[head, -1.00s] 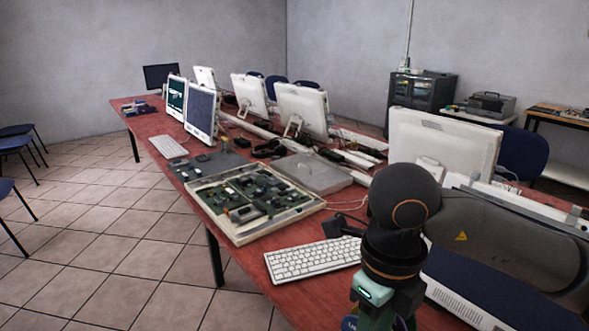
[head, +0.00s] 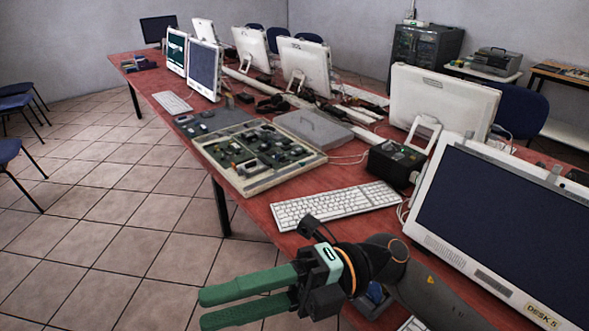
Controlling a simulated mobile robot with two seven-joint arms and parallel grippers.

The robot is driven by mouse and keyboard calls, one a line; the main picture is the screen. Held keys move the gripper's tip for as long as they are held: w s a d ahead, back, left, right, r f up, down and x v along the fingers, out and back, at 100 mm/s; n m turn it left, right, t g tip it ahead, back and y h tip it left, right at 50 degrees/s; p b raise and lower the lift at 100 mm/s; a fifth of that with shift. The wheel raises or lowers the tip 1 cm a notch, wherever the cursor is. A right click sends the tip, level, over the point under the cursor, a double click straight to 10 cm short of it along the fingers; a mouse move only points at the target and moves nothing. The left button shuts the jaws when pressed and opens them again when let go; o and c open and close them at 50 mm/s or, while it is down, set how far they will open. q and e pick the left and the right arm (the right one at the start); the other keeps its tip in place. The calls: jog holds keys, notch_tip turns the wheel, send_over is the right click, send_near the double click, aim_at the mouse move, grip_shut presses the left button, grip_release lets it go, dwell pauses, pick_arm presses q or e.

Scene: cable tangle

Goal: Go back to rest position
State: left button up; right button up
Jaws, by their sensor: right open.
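My right gripper (head: 203,309) has green fingers and is at the bottom of the head view. Its fingers point left, out past the near edge of the red table (head: 345,189), with tiled floor behind them. The fingers stand apart with nothing between them. My dark right arm comes in from the lower right, in front of the table edge, and hides part of a blue item there. My left gripper is not in view.
A white keyboard (head: 335,204) lies on the table just beyond my gripper. A large monitor (head: 510,225) labelled Desk 5 stands at right. A tray of circuit boards (head: 300,172), a black box (head: 392,165) and more monitors stand farther back. Floor at left is clear before blue chairs (head: 14,103).

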jog(key=w+d+m+t+y+p, duration=0.1)
jog(key=w+d+m+t+y, duration=0.15)
jog(key=w+m+t, duration=0.4)
jog(key=w+d+m+t+y+p, duration=0.15)
jog(key=w+m+t+y, duration=0.25)
jog(key=m+t, duration=0.55)
jog(key=w+d+f+m+t+h, duration=0.5)
jog(key=f+m+t+h, duration=0.1)
jog(key=m+t+h, duration=0.4)
jog(key=d+f+m+h+p, duration=0.1)
jog(key=d+f+m+h, duration=0.25)
jog(key=f, duration=0.25)
jog(key=d+f+m+h+p, duration=0.1)
jog(key=d+f+m+h, duration=0.2)
jog(key=f+m, duration=0.25)
jog(key=s+d+f+m+g+h, duration=0.2)
jog(key=s+d+f+g+h, duration=0.1)
jog(key=s+f, duration=0.5)
jog(key=s+d+f+m+g+h+p, duration=0.1)
jog(key=s+d+f+g, duration=0.4)
jog(key=f, duration=0.7)
jog(key=s+m+h, duration=0.1)
jog(key=s, duration=0.1)
jog(key=shift+s+h, duration=0.4)
jog(key=shift+w+a, duration=0.1)
